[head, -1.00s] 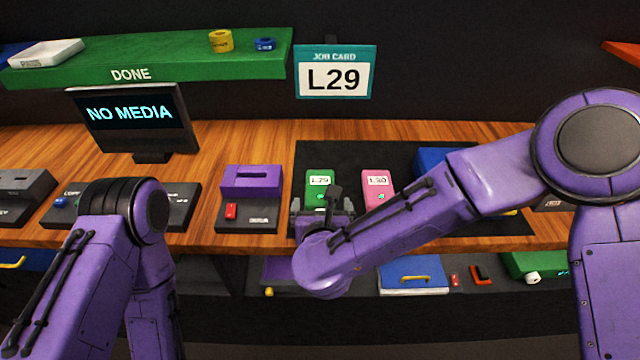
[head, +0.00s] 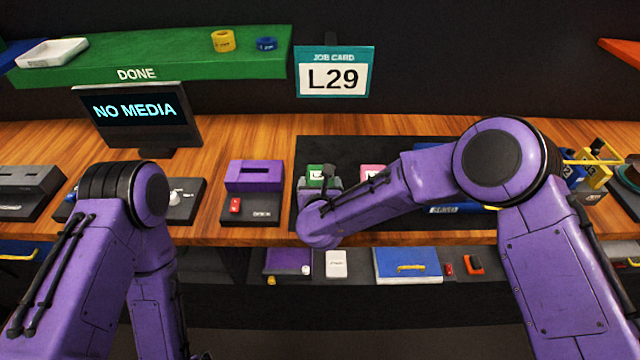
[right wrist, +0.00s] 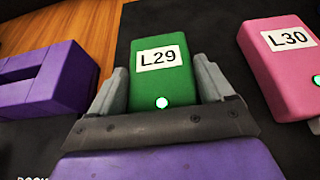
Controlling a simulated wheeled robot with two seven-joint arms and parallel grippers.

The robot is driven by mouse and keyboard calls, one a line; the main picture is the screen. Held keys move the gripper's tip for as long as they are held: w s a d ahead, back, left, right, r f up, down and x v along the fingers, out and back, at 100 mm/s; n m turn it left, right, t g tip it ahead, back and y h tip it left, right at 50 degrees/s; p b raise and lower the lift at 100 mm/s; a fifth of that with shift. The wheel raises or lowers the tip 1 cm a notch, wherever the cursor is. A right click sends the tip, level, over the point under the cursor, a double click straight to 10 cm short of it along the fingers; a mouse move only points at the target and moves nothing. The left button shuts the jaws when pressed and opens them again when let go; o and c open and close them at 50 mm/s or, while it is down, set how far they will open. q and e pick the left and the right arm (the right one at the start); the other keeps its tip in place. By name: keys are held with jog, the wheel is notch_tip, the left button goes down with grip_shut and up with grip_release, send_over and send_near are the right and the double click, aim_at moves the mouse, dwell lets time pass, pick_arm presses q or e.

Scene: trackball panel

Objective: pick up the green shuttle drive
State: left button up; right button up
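The green shuttle drive (head: 316,171) lies on the black mat, partly hidden behind my right gripper (head: 319,186) in the head view. The right wrist view shows the drive (right wrist: 165,88) with its white L29 label facing up and a small pale light near its close end. My right gripper (right wrist: 162,66) has one finger on each side of the drive, apart, with narrow gaps at the tips; it looks open around it. Whether its fingers touch lower down is hard to see. The job card (head: 333,78) reads L29. My left gripper is out of view.
The pink drive (right wrist: 284,62), labelled L30, lies to the right of the green one. A purple dock (head: 253,178) stands to the left. A screen (head: 137,112) reads NO MEDIA. A green DONE shelf (head: 160,60) is at the back left. My forearm covers much of the mat's right side.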

jog(key=shift+c, duration=0.3)
jog(key=shift+w+r, duration=0.1)
jog(key=shift+r, duration=0.2)
notch_tip(320, 180, up, 3)
jog(key=shift+f+b, duration=0.15)
jog(key=shift+b, duration=0.25)
jog(key=s+r+b, duration=0.1)
jog(key=s+r, duration=0.3)
jog(key=shift+r+b, duration=0.1)
jog(key=shift+b, duration=0.3)
jog(key=r+b+v, duration=0.1)
jog(key=b+v, duration=0.1)
jog(key=v, duration=0.9)
jog(key=shift+r+b, duration=0.25)
jog(key=shift+b, duration=0.1)
